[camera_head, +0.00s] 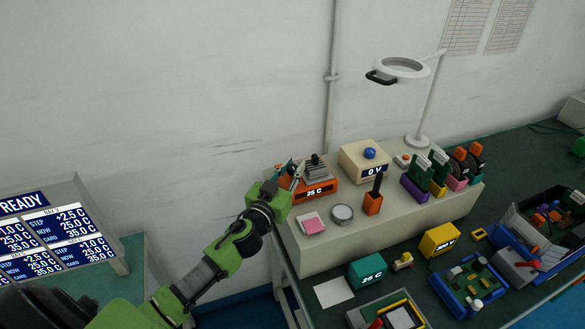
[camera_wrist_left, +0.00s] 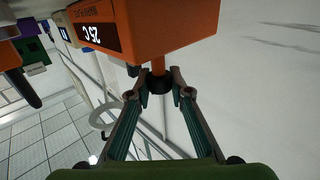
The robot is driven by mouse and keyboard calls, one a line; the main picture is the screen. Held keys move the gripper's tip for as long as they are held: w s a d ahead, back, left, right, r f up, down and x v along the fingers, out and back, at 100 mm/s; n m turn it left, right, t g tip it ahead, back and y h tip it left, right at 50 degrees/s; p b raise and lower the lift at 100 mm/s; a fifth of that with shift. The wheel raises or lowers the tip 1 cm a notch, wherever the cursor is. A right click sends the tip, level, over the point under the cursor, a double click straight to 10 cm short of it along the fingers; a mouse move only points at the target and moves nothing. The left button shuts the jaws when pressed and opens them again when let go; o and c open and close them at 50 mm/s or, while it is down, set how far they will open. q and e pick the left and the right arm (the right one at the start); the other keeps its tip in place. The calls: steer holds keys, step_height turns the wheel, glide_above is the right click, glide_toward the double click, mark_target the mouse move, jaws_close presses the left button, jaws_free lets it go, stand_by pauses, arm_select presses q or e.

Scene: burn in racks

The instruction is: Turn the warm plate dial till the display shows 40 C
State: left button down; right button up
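The warm plate (camera_head: 321,195) is an orange unit on the raised beige bench, with a grey plate on top and a display reading 25 C. In the left wrist view its orange body (camera_wrist_left: 180,22) fills the top, its display upside down. A dial with an orange stem and black end (camera_wrist_left: 158,82) sticks out of it. My left gripper (camera_wrist_left: 158,78) has its two fingertips close on either side of this dial and looks shut on it, though contact is hard to see. In the head view my left gripper (camera_head: 285,180) is at the unit's left side. My right gripper is out of view.
A beige box showing 0 V (camera_head: 362,160), an orange holder (camera_head: 372,206), a round disc (camera_head: 342,214) and a pink block (camera_head: 311,223) stand nearby. A teal unit reading 25 C (camera_head: 367,270) sits lower in front. A ring lamp (camera_head: 402,66) stands at the back.

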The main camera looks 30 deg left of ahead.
arm_select(q)
steer(key=shift+m+h, duration=0.3)
steer(key=shift+h, duration=0.2)
steer(key=m+h, duration=0.2)
steer(key=h, duration=0.2)
steer(key=shift+a+m, duration=0.15)
steer(key=shift+m, duration=0.25)
steer(key=m+g+h, duration=0.1)
steer(key=h, duration=0.1)
steer(key=shift+w+m+h, duration=0.1)
steer(key=shift+m+h, duration=0.3)
steer(key=shift+f+m+g+h+b, duration=0.1)
steer(key=shift+m+g+h+b, duration=0.3)
steer(key=shift+g+h+b, duration=0.25)
steer(key=m+g+h+b, duration=0.4)
steer(key=m+h+b, duration=0.1)
steer(key=h+b, duration=0.1)
steer(key=shift+g+b, duration=0.35)
steer(key=shift+b, duration=0.2)
steer(key=shift+m+g+h+b, duration=0.4)
steer(key=shift+g+h+b, duration=0.05)
steer(key=shift+g+b, duration=0.1)
